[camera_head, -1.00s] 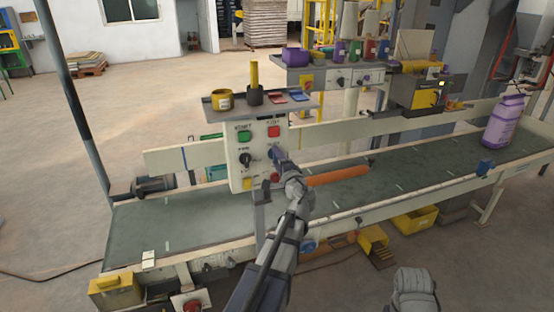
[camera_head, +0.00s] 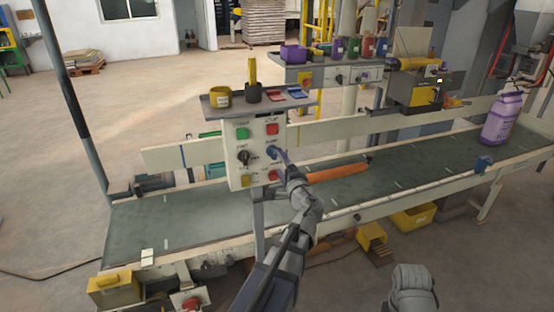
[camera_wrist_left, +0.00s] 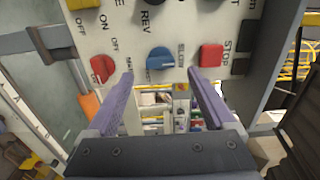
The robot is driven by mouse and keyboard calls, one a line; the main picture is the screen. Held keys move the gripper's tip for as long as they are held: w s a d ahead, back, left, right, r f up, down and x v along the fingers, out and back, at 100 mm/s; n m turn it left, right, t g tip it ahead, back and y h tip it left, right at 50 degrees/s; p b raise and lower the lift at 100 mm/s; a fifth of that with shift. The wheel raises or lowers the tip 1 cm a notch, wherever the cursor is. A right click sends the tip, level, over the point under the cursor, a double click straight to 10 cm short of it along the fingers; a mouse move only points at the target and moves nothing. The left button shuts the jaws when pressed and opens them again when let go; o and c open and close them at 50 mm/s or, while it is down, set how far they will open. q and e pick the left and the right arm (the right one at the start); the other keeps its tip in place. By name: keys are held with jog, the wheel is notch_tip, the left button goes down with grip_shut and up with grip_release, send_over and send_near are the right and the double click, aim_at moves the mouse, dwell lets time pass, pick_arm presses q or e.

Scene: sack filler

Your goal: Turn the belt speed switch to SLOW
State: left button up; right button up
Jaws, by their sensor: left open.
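The control panel (camera_head: 240,165) stands on a post in front of the belt. Its blue rotary switch (camera_head: 272,152) sits at right centre, and it also shows in the left wrist view (camera_wrist_left: 160,60). There a SLOW label is on the knob's right and another label, hard to read, on its left. I cannot tell clearly where the knob points. My left gripper (camera_head: 280,156) is open just in front of this switch. In the wrist view its two purple fingers (camera_wrist_left: 160,80) are on either side of the knob, apart from it. My right gripper is not in view.
Near the blue switch are a red square STOP button (camera_wrist_left: 211,55), another red control (camera_wrist_left: 102,68) and a black rotary switch (camera_head: 244,156). A tray (camera_head: 290,104) with cups tops the panel. The green belt (camera_head: 190,215) runs behind, with a purple jug (camera_head: 502,120) at its right end.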

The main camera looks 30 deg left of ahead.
pick_arm(q)
jog(key=shift+v, duration=1.15)
jog(key=s+d+f+n+g+h+p, duration=0.1)
jog(key=s+d+f+g+h+p, duration=0.1)
jog(key=s+d+f+g+h, duration=0.2)
jog(key=s+d+f+n+g+h+p, duration=0.1)
jog(key=s+d+f+g+h, duration=0.3)
jog(key=s+d, duration=0.7)
jog(key=s+d+f+n+g+h+p, duration=0.2)
jog(key=s+d+f, duration=0.5)
jog(key=d, duration=0.9)
jog(key=g+h+p, duration=0.1)
jog(key=h+p, duration=0.1)
jog(key=shift+s+d+g+h, duration=0.15)
jog(key=shift+s+g+h, duration=0.15)
jog(key=shift+g, duration=0.1)
jog(key=shift+w, duration=0.1)
